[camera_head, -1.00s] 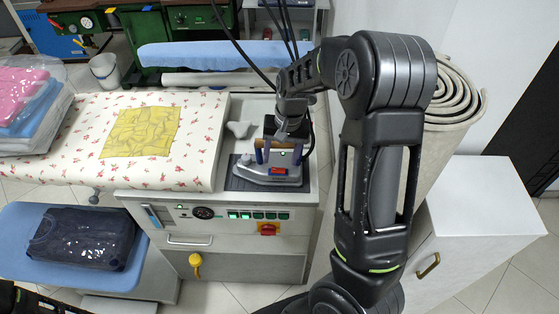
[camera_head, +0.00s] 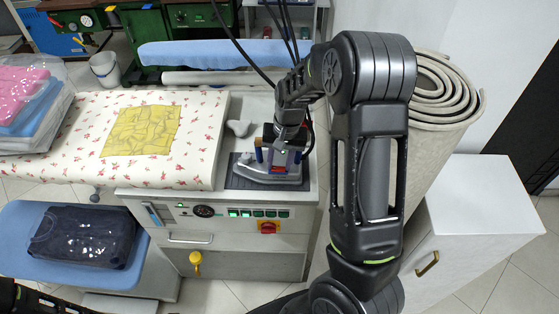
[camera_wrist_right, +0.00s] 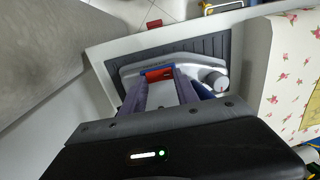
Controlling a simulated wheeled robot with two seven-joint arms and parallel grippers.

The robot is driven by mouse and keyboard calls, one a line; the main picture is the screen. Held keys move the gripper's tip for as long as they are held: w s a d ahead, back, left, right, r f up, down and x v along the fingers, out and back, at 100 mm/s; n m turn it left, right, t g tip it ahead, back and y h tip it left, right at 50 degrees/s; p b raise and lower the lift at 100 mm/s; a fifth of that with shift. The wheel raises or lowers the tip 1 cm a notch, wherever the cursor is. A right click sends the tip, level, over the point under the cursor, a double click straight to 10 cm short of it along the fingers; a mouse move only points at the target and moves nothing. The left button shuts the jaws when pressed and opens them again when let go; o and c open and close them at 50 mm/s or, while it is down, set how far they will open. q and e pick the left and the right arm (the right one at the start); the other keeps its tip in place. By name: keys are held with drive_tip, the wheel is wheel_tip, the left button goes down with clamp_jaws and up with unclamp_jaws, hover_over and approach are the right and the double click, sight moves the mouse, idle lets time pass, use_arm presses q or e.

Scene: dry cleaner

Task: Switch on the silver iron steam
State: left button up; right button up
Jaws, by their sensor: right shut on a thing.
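The silver iron (camera_head: 268,178) rests flat on a dark ribbed pad (camera_head: 236,184) at the right end of the pressing table. It has blue parts near its handle and a round knob, seen in the right wrist view (camera_wrist_right: 213,80). A red switch (camera_wrist_right: 157,74) shows between the fingertips in that view. My right gripper (camera_head: 284,152) reaches down onto the iron from above, its fingers (camera_wrist_right: 160,88) around its upper part. The handle is mostly hidden by the gripper. A part of my left arm shows at the lower left corner; its gripper is out of view.
The floral pressing table (camera_head: 60,120) holds a yellow cloth (camera_head: 142,131) left of the iron. A control panel with green switches and a red knob (camera_head: 268,227) is below. Dark cables hang behind the iron. A rolled rug (camera_head: 440,100) and white cabinet (camera_head: 480,200) stand right.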

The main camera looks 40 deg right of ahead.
sight(278, 167)
clamp_jaws()
drive_tip(key=shift+w+a+g+h, duration=0.2)
drive_tip(key=shift+g+h, duration=0.2)
drive_tip(key=shift+h, duration=0.2)
drive_tip(key=shift+s, duration=0.1)
drive_tip(key=o, duration=0.8)
unclamp_jaws()
drive_tip(key=shift+r, duration=0.15)
wheel_tip(278, 167, up, 8)
drive_tip(key=shift+f+b, duration=0.2)
drive_tip(key=shift+b, duration=0.65)
